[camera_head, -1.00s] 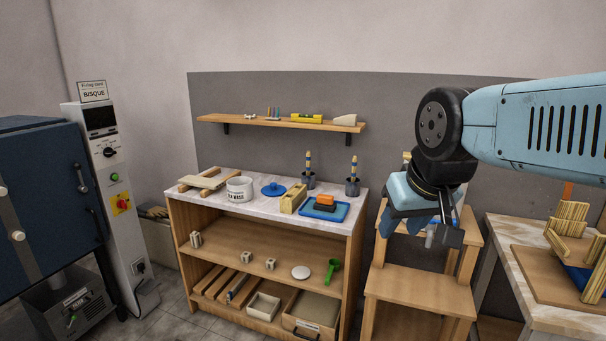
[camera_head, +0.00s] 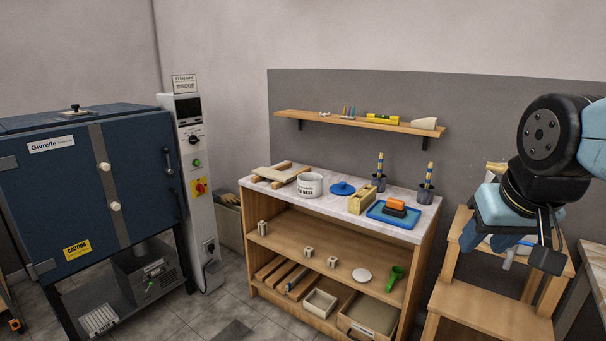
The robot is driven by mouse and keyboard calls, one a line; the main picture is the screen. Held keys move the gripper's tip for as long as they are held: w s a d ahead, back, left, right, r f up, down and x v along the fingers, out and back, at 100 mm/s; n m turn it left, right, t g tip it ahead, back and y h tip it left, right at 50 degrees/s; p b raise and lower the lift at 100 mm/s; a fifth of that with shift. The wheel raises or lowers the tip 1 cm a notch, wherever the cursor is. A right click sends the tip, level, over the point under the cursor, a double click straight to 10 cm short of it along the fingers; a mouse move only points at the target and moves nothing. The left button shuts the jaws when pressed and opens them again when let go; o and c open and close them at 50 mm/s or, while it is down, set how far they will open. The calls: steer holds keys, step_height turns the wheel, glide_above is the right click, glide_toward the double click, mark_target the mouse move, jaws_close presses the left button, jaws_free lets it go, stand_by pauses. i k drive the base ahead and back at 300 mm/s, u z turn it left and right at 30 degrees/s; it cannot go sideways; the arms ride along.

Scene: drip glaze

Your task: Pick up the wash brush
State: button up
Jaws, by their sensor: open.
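Two upright brushes with yellow and dark banded handles stand in dark cups at the back of the worktop. One is the left brush (camera_head: 380,163) in its cup (camera_head: 378,184), and the other is the right brush (camera_head: 429,172) in its cup (camera_head: 425,195). I cannot tell which is the wash brush; their bristles are hidden in the cups. A white tub with dark lettering (camera_head: 310,186) stands to their left. My gripper (camera_head: 530,254) is open and empty at the right, apart from the brushes, in front of the wooden stepped stand.
A blue tray (camera_head: 376,217) holds orange and dark blocks. A wooden block (camera_head: 361,200) and blue lid (camera_head: 342,188) are near the tub. A wall shelf (camera_head: 345,120) is above the brushes. The wooden stand (camera_head: 480,300) is at right, the blue kiln (camera_head: 70,190) at left.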

mark_target(381, 155)
steer(key=u, duration=0.45)
steer(key=k, duration=0.45)
steer(key=u, duration=0.8)
steer(key=k, duration=0.7)
steer(key=u, duration=0.8)
steer(key=i, duration=1.15)
steer(key=z, duration=0.45)
steer(key=i, duration=1.1)
steer(key=z, duration=0.55)
steer(key=i, duration=1.15)
steer(key=z, duration=1.1)
steer(key=i, duration=1)
steer(key=z, duration=0.7)
